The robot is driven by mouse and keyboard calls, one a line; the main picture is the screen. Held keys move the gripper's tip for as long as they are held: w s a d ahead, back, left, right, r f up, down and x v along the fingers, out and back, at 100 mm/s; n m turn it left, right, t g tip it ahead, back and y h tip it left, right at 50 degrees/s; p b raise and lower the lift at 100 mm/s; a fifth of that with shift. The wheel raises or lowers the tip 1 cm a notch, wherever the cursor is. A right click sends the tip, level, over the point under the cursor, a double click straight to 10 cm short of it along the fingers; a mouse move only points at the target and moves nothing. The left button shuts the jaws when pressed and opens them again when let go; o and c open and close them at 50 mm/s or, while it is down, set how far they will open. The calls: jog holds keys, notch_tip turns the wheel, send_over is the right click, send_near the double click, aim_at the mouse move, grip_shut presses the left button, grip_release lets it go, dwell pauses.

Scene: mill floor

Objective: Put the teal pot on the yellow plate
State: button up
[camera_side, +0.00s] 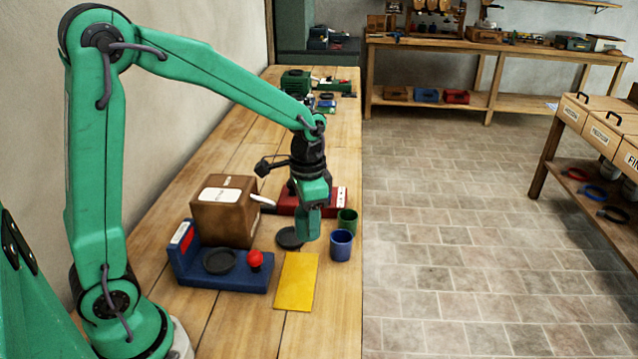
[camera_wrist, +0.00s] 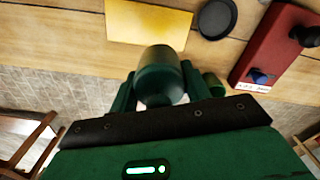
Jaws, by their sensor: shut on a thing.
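The yellow plate (camera_side: 296,281) lies flat near the front edge of the bench, and it also fills the top left of the wrist view (camera_wrist: 148,22). My gripper (camera_side: 308,236) points down beyond the plate, beside a black disc.
A blue pot (camera_side: 341,246) and a green pot (camera_side: 347,220) stand right of my gripper, near the bench edge. The black disc (camera_side: 289,239) lies beyond the plate. A blue stand (camera_side: 215,272) with a red knob, a brown box (camera_side: 222,208) and a red block (camera_side: 288,201) are close by.

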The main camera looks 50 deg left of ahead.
dwell(0.5)
jog(key=shift+s+d+r, duration=0.1)
jog(key=shift+s+d, duration=0.1)
jog(key=shift+d, duration=0.3)
jog(key=s+d+n, duration=0.4)
jog(key=s+d, duration=0.7)
jog(key=s, duration=0.2)
jog(key=shift+d+n, duration=0.3)
jog(key=shift+d, duration=0.05)
jog(key=w+a+f, duration=0.2)
jog(key=a, duration=0.1)
jog(key=w+a+f, duration=0.2)
jog(key=a, duration=0.1)
jog(key=w+a+f, duration=0.2)
jog(key=w+a, duration=0.1)
jog(key=shift+a+f, duration=0.15)
jog(key=shift+f, duration=0.25)
jog(key=shift+f, duration=2.05)
